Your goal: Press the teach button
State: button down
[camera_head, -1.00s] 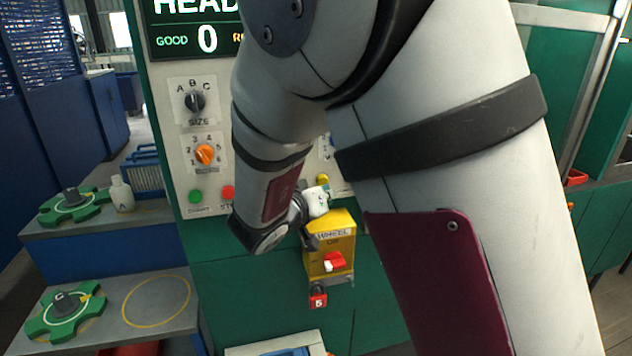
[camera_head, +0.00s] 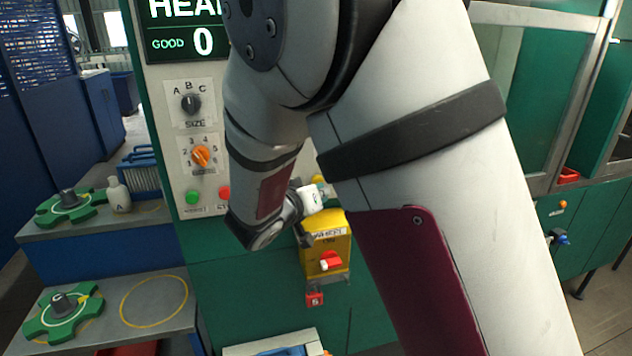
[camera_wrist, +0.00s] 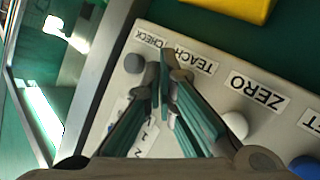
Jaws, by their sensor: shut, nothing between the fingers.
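In the wrist view, a pale panel carries labels that read CHECK, TEACH and ZERO. The TEACH label (camera_wrist: 190,57) lies just beyond my fingertips. My gripper (camera_wrist: 166,72) is shut and empty, with its tips over the panel below that label. The teach button itself is hidden behind the fingers, and I cannot tell whether they touch it. A grey button (camera_wrist: 133,62) by CHECK is left of the tips. A white button (camera_wrist: 235,124) by ZERO is to the right. In the head view my own arm hides the panel and most of the gripper.
A blue button (camera_wrist: 305,165) sits at the wrist view's right edge. In the head view, a yellow box (camera_head: 327,240) with a red switch (camera_head: 331,262) stands close by my wrist. The green machine's control panel (camera_head: 178,145) is at left.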

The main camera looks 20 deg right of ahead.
jog(key=shift+w, duration=0.5)
dwell(0.7)
jog(key=shift+s, duration=0.15)
jog(key=shift+s+p, duration=0.75)
jog(key=shift+p, duration=0.15)
jog(key=shift+s+p, duration=1.75)
jog(key=shift+s, duration=0.8)
